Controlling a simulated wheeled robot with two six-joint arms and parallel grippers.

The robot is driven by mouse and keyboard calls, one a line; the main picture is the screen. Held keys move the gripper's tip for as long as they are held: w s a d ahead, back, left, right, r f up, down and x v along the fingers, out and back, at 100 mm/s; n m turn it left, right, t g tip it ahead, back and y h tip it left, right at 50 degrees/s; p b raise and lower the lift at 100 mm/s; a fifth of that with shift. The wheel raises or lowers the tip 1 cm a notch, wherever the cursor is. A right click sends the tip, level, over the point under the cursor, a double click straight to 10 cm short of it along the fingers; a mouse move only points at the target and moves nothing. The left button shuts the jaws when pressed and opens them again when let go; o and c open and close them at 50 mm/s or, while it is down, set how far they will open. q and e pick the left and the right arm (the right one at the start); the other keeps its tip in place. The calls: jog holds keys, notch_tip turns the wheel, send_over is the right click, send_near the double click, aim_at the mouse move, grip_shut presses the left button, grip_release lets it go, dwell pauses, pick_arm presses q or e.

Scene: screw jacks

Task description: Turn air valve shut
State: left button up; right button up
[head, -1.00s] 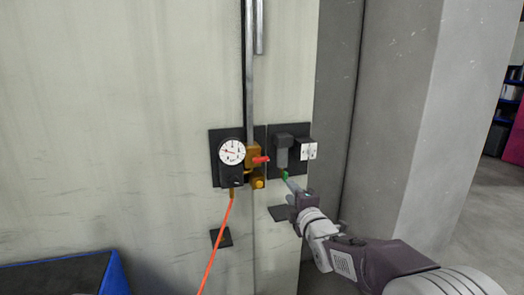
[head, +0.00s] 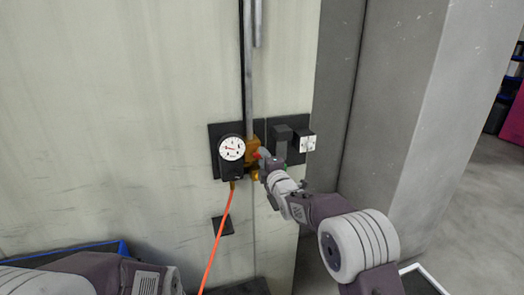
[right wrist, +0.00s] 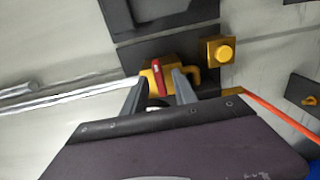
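The brass air valve (head: 252,143) sits on a dark wall plate beside a round white gauge (head: 231,149). Its red handle (head: 256,155) is mostly hidden behind my right gripper (head: 264,159) in the head view. In the right wrist view the red handle (right wrist: 158,77) stands between the two spread fingertips of the right gripper (right wrist: 160,76), with a gap on each side. I cannot tell how deep it lies between them. My left arm shows at the lower left of the head view; its gripper is out of sight.
An orange hose (head: 217,238) hangs below the gauge. A yellow button box (right wrist: 221,52) is close to the valve. A dark box (head: 282,137) and a white-faced socket (head: 307,144) are to the right. A metal pipe (head: 249,75) rises above the valve.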

jog(key=shift+w+a, duration=0.15)
jog(key=shift+w, duration=0.25)
jog(key=shift+w+f, duration=0.1)
grip_shut()
